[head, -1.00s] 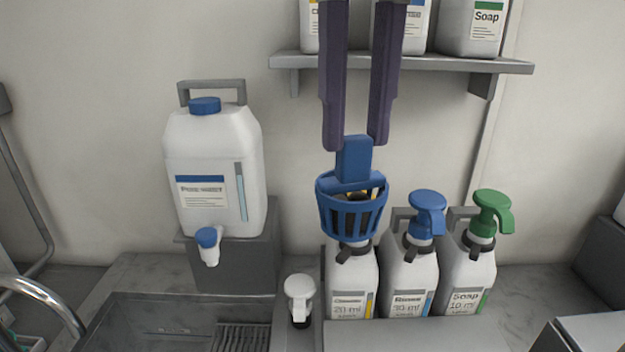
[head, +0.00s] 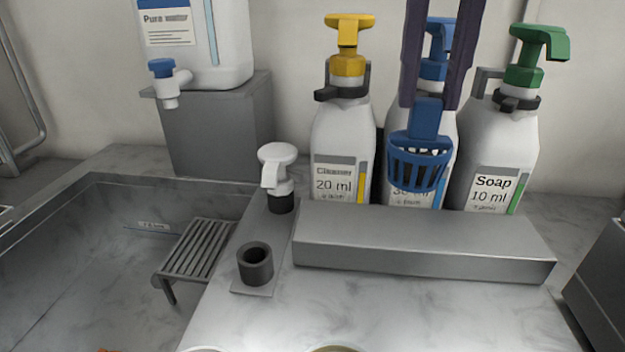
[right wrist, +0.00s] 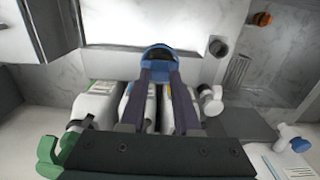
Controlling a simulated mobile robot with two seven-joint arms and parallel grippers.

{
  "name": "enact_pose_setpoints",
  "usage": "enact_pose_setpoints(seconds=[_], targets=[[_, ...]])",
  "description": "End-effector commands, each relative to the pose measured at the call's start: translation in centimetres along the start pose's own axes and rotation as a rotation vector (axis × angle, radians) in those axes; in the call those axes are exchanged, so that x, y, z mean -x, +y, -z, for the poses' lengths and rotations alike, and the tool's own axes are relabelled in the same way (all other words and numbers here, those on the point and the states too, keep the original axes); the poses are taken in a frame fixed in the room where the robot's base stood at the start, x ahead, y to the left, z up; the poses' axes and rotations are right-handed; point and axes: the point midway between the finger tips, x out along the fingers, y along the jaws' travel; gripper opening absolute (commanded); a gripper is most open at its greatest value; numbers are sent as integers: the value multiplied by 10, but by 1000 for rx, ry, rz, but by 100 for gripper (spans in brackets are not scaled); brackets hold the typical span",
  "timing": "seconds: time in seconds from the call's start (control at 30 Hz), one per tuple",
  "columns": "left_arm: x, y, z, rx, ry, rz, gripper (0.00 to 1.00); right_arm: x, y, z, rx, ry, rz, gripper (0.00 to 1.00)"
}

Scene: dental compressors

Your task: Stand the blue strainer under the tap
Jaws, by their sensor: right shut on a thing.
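The blue strainer (head: 418,165) hangs basket-down and roughly upright, in front of the middle pump bottle in the head view. My right gripper (head: 429,100) is shut on its block-shaped handle from above. In the right wrist view the strainer (right wrist: 158,55) shows between the fingertips. The tap (head: 168,82) with a blue knob sticks out of the white Pure water container (head: 205,40), at the upper left, well left of the strainer. A slatted grey rack (head: 196,250) stands in the sink, below and in front of that tap. My left gripper is not in view.
Pump bottles with yellow (head: 347,60), blue (head: 438,45) and green (head: 525,70) heads stand behind a grey ledge (head: 420,245). A white spout (head: 277,170) and a dark round holder (head: 255,265) stand beside the sink (head: 90,260).

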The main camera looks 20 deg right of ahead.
Motion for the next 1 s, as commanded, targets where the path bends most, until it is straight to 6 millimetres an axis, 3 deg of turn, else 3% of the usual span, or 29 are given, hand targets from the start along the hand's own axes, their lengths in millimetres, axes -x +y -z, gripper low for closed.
enact_pose_setpoints(seconds=[0.03, 0.1, 0.4, 0.67, 0.83, 1.0], targets=[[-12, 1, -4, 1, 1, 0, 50, -21, 0, -1, 0, -6, -2, 0], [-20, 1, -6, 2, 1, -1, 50, -43, 0, -2, 1, -7, -2, 0], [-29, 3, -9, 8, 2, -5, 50, -118, 1, -1, 0, -2, -3, 0], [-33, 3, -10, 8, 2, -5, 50, -145, 0, -1, 2, -1, -2, 0], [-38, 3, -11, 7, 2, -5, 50, -173, 0, -1, 1, -1, -2, 0], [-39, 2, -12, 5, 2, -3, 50, -180, 0, 0, 2, 0, 0, 0]])
